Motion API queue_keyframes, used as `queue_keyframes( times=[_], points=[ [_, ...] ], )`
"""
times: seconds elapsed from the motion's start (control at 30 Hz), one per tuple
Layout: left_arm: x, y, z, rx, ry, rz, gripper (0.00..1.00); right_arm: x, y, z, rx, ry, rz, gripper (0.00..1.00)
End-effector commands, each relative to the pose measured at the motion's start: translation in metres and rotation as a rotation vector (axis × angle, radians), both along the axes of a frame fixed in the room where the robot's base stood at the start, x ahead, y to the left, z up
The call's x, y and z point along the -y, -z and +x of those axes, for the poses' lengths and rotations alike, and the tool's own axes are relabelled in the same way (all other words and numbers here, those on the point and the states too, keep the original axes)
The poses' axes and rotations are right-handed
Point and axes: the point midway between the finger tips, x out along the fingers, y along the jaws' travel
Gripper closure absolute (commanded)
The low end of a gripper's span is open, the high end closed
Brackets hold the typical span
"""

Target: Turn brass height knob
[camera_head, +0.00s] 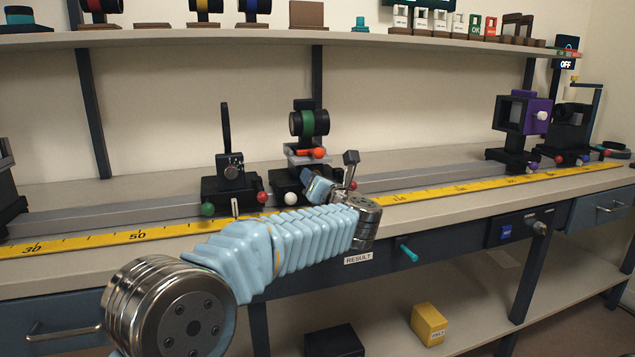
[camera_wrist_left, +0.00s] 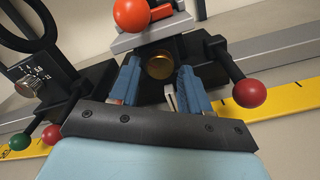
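The brass height knob (camera_wrist_left: 159,64) shows in the left wrist view on the front of a black stage carrier (camera_wrist_left: 205,68). My left gripper (camera_wrist_left: 160,79) is open, with one blue finger to each side of the knob. Gaps show between the fingers and the knob, and I cannot tell if the tips reach as far as it. In the head view the arm and gripper cover the knob. The carrier holds a lens with a green band (camera_head: 315,122) above an orange-red knob (camera_head: 313,153). My right gripper is not in view.
A red ball lever (camera_wrist_left: 249,93) sticks out close to the right finger. Left of the carrier stands a black ring holder (camera_head: 230,165) with green and red balls. A yellow ruler (camera_head: 435,193) runs along the bench front. A purple-framed unit (camera_head: 523,115) stands farther right.

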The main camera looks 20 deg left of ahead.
Motion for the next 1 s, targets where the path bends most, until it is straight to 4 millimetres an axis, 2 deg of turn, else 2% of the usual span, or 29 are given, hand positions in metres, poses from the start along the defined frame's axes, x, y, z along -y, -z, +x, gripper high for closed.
queue_keyframes(
  times=[0.03,0.07,0.33,0.47,0.57,0.8,1.0],
  points=[
    [0.0,0.0,0.0,0.0,0.0,0.0,0.45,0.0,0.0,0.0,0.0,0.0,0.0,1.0],
    [0.0,0.0,0.0,0.0,0.0,0.0,0.41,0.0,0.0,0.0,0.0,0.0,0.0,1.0],
    [0.0,0.0,0.0,0.001,0.0,-0.001,0.41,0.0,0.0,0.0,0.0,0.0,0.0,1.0],
    [0.006,0.0,-0.008,0.001,0.001,-0.001,0.41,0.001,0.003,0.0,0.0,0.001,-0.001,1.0],
    [0.016,0.001,-0.024,0.001,0.002,-0.002,0.41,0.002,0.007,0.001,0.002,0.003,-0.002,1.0],
    [0.05,0.001,-0.073,0.001,0.004,-0.001,0.41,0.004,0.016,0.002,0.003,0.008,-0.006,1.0],
    [0.07,0.001,-0.103,0.0,0.002,-0.001,0.41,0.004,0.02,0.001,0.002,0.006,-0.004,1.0]
  ],
)
